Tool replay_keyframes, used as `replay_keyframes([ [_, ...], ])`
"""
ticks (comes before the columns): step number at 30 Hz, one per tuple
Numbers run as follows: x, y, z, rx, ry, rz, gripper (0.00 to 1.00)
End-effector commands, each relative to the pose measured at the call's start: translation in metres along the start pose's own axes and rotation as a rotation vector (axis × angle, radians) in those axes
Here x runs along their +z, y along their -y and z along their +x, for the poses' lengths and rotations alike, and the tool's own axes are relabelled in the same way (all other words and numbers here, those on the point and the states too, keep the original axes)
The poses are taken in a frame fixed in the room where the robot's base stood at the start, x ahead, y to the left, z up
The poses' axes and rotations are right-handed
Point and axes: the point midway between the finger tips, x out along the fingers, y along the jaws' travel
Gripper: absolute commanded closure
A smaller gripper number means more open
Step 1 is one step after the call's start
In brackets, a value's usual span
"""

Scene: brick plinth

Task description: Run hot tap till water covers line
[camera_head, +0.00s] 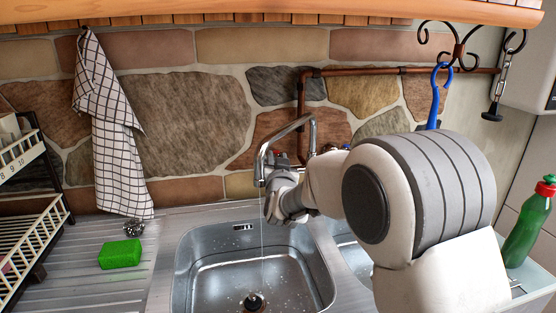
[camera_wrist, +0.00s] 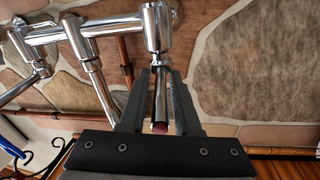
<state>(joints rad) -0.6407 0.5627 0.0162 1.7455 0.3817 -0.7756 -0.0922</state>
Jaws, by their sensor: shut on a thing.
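The chrome tap (camera_head: 301,122) stands behind the sink, its spout bent over the left basin. A thin stream of water (camera_head: 262,235) falls from the spout towards the dark drain (camera_head: 254,301). In the wrist view, my gripper (camera_wrist: 161,85) is shut around a chrome tap lever (camera_wrist: 160,100) with a red tip, the hot one by its colour. My gripper (camera_head: 277,176) also shows beside the spout in the head view, hiding most of the lever. The steel basin (camera_head: 187,270) has wet drops, and I cannot make out a fill line or pooled water.
A green sponge (camera_head: 120,254) and a metal scourer (camera_head: 138,228) lie on the drainboard at left. A dish rack (camera_head: 40,235) stands further left. A checked towel (camera_head: 108,130) hangs on the stone wall. A green bottle (camera_head: 527,228) stands at right.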

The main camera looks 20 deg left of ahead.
Motion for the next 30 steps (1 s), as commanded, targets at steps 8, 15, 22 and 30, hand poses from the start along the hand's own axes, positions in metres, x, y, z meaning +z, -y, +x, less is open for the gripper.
replay_keyframes([
  [8, -0.002, 0.002, 0.000, -0.004, -0.004, 0.001, 0.53],
  [15, -0.002, 0.000, 0.001, -0.008, -0.002, 0.000, 0.53],
  [22, -0.004, -0.004, 0.002, -0.062, 0.006, -0.003, 0.53],
  [30, -0.002, -0.007, -0.016, -0.138, 0.026, 0.001, 0.53],
])
